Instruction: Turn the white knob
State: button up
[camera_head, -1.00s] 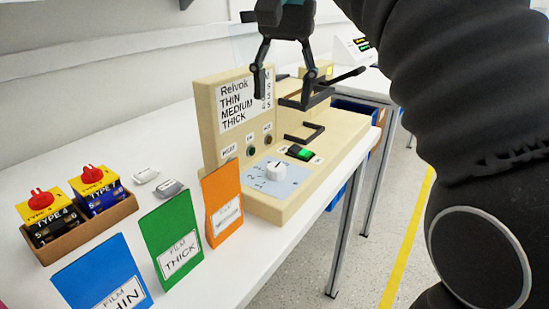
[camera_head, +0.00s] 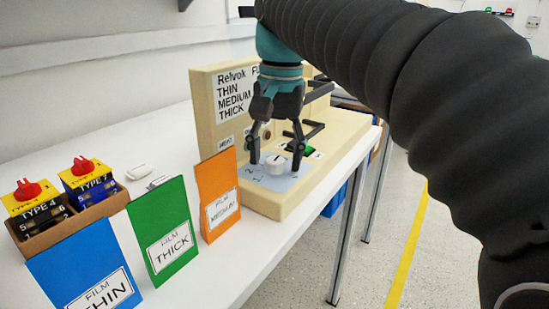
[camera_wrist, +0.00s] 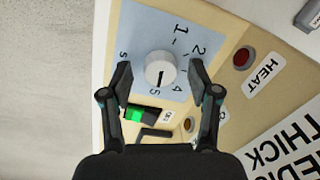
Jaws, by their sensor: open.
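The white knob (camera_head: 276,164) sits on a light blue numbered dial plate (camera_head: 255,178) on the beige machine (camera_head: 282,207). In the wrist view the knob (camera_wrist: 160,70) lies between my two fingertips, with a gap on each side. A black mark on its face points toward the lower side of that picture. My gripper (camera_head: 275,160) is open and reaches down from above, one finger on either side of the knob. In the wrist view the gripper (camera_wrist: 160,80) shows no visible contact with the knob.
Orange (camera_head: 217,190), green (camera_head: 161,235) and blue (camera_head: 88,275) film packs stand to the left. A box (camera_head: 70,218) holds two red-knobbed units.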

jog(key=shift+f, duration=0.15)
jog(key=c, duration=1.2)
jog(key=shift+o, duration=0.2)
